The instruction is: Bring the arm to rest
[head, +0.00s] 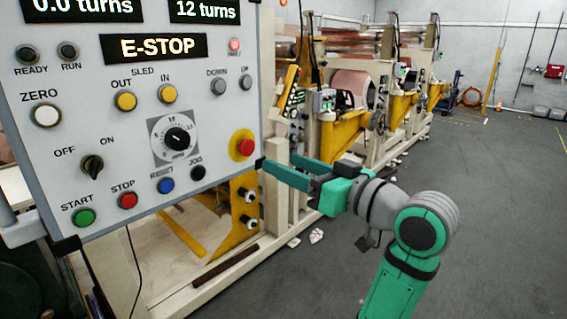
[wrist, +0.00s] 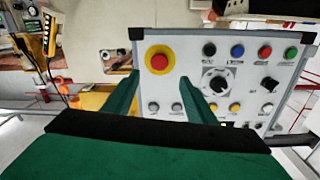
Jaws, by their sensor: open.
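My gripper (head: 276,161) is open and empty at the right edge of the grey control panel (head: 105,144). Its green fingers point left toward the red emergency stop button (head: 246,147) on its yellow base. In the wrist view the two fingers (wrist: 160,78) stand apart, with the red button (wrist: 159,62) in line with the gap between them. Whether a fingertip touches the panel I cannot tell. My arm comes in from the lower right, bent at a grey and green joint. The panel's display (head: 153,47) reads "E-STOP".
The panel also carries a dial (head: 179,139), an off/on switch (head: 92,168), a green start button (head: 84,217) and a red stop button (head: 128,200). Behind it runs a machine with copper rolls (head: 352,82) and yellow brackets. The grey floor at right is open.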

